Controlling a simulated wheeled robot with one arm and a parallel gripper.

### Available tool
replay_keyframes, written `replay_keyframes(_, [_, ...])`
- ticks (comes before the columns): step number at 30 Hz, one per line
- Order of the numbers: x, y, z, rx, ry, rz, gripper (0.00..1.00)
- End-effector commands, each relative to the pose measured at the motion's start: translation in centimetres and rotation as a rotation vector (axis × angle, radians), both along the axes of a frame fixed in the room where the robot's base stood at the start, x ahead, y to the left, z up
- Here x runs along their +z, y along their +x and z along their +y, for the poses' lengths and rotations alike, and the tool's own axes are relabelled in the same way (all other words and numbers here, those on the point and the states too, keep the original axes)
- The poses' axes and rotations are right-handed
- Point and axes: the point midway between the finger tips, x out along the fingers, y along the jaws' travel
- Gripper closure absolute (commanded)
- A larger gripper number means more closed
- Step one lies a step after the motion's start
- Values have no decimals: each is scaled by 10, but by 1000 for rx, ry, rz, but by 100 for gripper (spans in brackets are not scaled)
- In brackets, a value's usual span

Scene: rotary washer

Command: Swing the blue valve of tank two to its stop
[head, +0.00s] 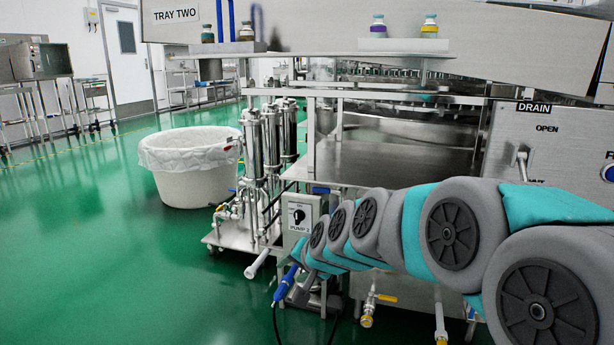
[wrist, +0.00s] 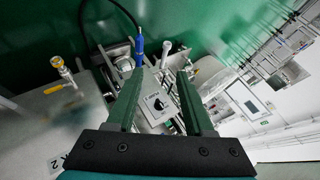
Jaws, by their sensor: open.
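A slim blue handle-like piece with a black hose (head: 284,284) shows low beside the pump cart in the head view. It also shows in the wrist view (wrist: 139,48), beyond the left finger's tip; I cannot tell whether it is the blue valve. A partly cut-off label ending in "K 2" (wrist: 60,164) is at the lower left of the wrist view. My gripper (wrist: 160,73) is open, with nothing seen held between its green fingers. A dial panel (wrist: 156,103) shows beyond the gap.
The pump panel (head: 299,216) and steel filter columns (head: 270,140) stand left of my arm. Yellow-handled taps (head: 384,298) hang below the washer. A white lined bin (head: 188,170) stands on the open green floor (head: 110,260) at left.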

Motion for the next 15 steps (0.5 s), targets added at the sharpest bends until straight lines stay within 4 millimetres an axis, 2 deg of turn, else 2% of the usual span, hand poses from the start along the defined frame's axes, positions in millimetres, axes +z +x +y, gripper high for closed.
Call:
replay_keyframes(1, [-8, -30, -13, 44, -57, 43, 48])
replay_keyframes(3, [-22, -72, -32, 112, -137, 117, 48])
replay_keyframes(9, [-56, -190, -91, 261, -333, 336, 48])
replay_keyframes(12, [-68, -241, -115, 313, -397, 438, 48])
replay_keyframes(15, [-74, -280, -135, 348, -442, 522, 48])
